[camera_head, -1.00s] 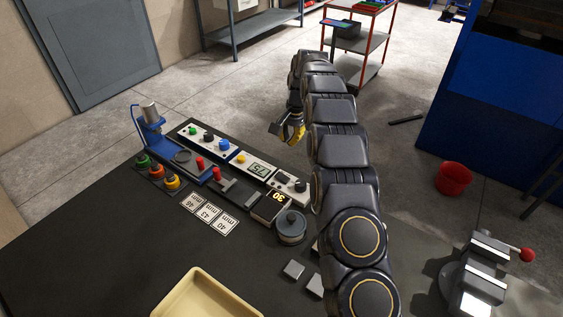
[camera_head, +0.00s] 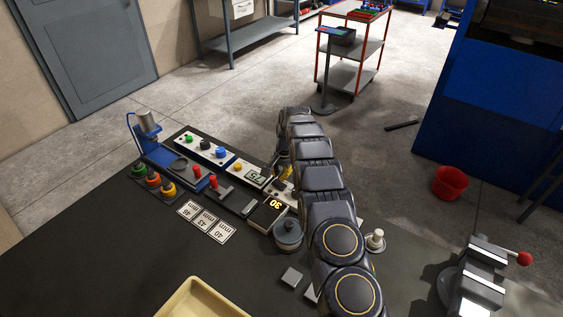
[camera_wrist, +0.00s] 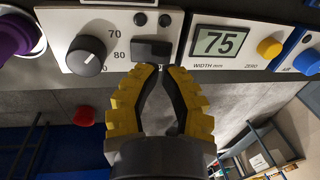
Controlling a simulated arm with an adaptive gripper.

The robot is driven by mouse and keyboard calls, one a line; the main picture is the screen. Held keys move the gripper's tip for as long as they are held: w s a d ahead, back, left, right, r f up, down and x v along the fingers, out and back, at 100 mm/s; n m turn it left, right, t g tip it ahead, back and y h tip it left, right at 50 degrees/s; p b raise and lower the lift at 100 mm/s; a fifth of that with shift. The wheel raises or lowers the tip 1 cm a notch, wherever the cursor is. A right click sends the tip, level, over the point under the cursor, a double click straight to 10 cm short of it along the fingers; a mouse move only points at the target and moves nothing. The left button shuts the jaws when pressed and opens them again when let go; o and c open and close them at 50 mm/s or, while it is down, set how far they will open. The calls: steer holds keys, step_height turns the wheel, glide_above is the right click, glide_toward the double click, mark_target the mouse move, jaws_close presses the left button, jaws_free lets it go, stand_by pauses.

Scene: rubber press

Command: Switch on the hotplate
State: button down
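A white control panel (camera_head: 240,172) runs along the far edge of the dark bench. In the wrist view, its left section has a black rocker switch (camera_wrist: 151,50), a round black knob (camera_wrist: 86,55) marked 70 and 80, and two small dark lamps above the switch. My gripper (camera_wrist: 164,70) has yellow padded fingers with their tips close together and nothing between them. The tips are just below the rocker; whether they touch it I cannot tell. In the head view my gripper (camera_head: 283,168) is over the panel's right end, and my arm partly hides that area.
A round grey metal piece (camera_head: 288,232) and a box reading 30 (camera_head: 268,211) stand on the bench near my arm. A purple knob (camera_wrist: 16,36) is at the wrist view's left edge.

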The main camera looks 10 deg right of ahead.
steer(key=shift+a+f, duration=0.1)
steer(key=shift+f, duration=0.85)
